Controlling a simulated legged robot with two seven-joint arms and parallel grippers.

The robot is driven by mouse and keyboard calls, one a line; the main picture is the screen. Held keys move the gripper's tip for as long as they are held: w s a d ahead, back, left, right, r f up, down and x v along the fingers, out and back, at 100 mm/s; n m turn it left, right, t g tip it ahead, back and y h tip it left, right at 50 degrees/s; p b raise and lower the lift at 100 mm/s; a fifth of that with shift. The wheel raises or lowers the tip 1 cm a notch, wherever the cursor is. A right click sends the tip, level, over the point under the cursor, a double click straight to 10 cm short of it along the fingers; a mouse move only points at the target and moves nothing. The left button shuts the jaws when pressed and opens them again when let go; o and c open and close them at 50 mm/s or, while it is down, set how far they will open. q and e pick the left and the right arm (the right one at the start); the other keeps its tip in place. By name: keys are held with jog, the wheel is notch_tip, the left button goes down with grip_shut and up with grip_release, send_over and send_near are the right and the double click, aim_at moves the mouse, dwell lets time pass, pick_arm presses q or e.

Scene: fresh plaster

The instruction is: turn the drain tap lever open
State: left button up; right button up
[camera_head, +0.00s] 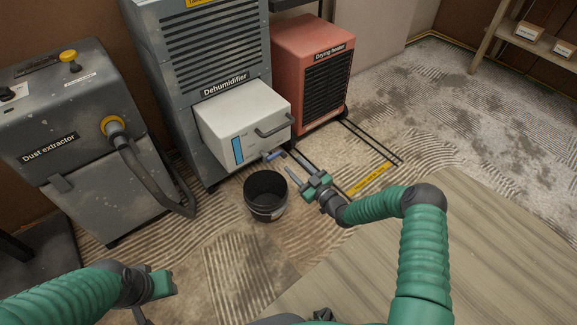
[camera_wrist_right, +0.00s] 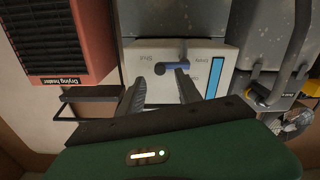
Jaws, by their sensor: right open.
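The drain tap lever (camera_head: 274,155) is a small blue bar low on the front of the white tank (camera_head: 242,118) of the dehumidifier. In the right wrist view the lever (camera_wrist_right: 172,67) lies beyond my fingertips, roughly between their lines, with a "Shut" marking beside it. My right gripper (camera_head: 293,163) is open and empty, to the right of the lever in the head view; its fingers (camera_wrist_right: 161,78) point towards it and show no clear contact. My left gripper (camera_head: 152,298) is at the lower left, far from the tap; its fingers are mostly cut off.
A black bucket (camera_head: 265,194) stands on the floor below the tap, close left of my right gripper. The red drying heater (camera_head: 312,75) stands right of the grey dehumidifier (camera_head: 212,50). A dust extractor (camera_head: 80,140) with a hose is at left.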

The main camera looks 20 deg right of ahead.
aim_at(285, 157)
jog(key=b+x, duration=0.1)
jog(key=x, duration=0.3)
jog(key=shift+w+f, duration=0.15)
jog(key=shift+w+a, duration=0.1)
jog(key=shift+w, duration=0.1)
pick_arm(q)
jog(key=shift+s+x, duration=0.25)
jog(key=shift+x, duration=0.9)
jog(key=shift+f, duration=0.1)
pick_arm(e)
jog(key=shift+c, duration=0.4)
grip_shut()
